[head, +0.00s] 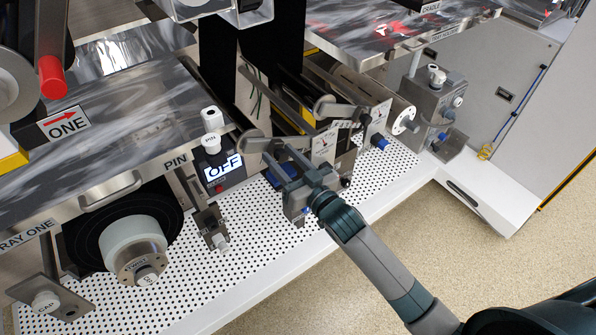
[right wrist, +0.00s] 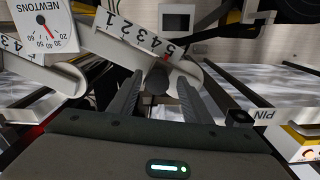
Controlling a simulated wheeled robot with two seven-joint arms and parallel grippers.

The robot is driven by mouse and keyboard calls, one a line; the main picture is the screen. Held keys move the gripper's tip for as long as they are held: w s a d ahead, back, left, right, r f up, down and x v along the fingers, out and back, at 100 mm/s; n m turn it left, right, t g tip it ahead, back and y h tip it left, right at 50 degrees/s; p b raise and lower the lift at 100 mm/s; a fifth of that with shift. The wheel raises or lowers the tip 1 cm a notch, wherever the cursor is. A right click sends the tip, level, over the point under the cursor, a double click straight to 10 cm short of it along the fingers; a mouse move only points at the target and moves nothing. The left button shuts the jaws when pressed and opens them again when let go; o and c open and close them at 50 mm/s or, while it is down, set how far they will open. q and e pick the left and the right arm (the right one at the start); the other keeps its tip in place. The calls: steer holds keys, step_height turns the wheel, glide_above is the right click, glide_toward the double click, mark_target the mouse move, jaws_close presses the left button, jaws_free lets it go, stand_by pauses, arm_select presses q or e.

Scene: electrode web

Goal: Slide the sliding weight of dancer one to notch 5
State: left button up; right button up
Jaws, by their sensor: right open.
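My right gripper (head: 278,149) is at the nearer dancer arm (head: 251,141), which ends in a rounded grey tip. The dancer arm's white scale (right wrist: 135,40) carries the numbers 1 to 5. A red mark (right wrist: 166,57) shows close to the 5. Whether the fingers touch the weight is unclear. The weight is not distinct in the head view. My left gripper is not in view.
A second dancer arm (head: 340,108) lies behind. A NEWTONS dial (right wrist: 42,27) shows in the right wrist view. The perforated white deck (head: 275,245) in front is mostly free.

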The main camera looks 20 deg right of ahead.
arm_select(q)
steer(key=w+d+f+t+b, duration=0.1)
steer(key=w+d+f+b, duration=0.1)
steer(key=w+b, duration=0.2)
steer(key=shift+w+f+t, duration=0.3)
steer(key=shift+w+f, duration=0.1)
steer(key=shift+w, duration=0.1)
arm_select(e)
steer(key=v, duration=1.7)
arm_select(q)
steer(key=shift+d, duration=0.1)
arm_select(e)
steer(key=shift+s, duration=0.1)
